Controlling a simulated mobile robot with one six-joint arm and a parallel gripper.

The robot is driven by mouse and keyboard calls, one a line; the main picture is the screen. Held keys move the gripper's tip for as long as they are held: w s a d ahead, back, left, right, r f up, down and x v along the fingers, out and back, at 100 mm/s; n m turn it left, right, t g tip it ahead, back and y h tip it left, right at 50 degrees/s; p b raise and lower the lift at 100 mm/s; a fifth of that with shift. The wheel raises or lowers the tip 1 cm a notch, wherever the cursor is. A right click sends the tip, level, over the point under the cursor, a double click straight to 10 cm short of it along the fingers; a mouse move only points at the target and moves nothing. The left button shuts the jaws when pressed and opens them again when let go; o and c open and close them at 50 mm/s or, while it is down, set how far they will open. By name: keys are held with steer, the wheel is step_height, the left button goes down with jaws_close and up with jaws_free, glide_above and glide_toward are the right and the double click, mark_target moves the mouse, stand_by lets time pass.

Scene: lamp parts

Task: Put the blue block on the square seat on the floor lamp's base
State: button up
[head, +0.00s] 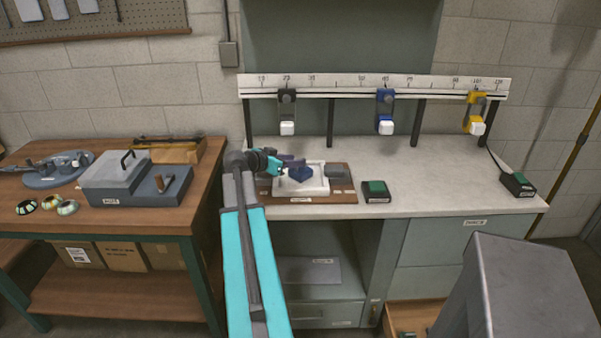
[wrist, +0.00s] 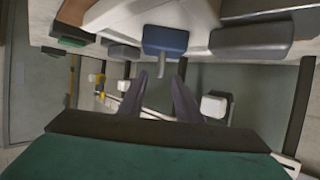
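The blue block (head: 300,174) sits in a white tray (head: 318,187) on the bench. It also shows in the wrist view (wrist: 165,40), with a small grey stem on it. My gripper (head: 291,162) is just beside and above the block in the head view. In the wrist view its two fingers (wrist: 160,77) are apart, with the stem near the gap between their tips. I cannot tell whether they touch it. A round grey-blue base (head: 45,182) with parts on it lies on the left table; I cannot tell whether it is the lamp's base or make out a square seat.
A dark grey block (head: 334,172) lies right of the blue block. A brown board (head: 342,190) lies under the tray. Green-topped boxes (head: 376,191) stand to the right. A ruled rail (head: 350,84) with hanging clamps spans above. The bench's right half is mostly clear.

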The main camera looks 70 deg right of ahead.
mark_target(301, 168)
steer(key=shift+p+x, duration=0.85)
steer(key=shift+x, duration=1.4)
jaws_close()
steer(key=shift+r, duration=0.1)
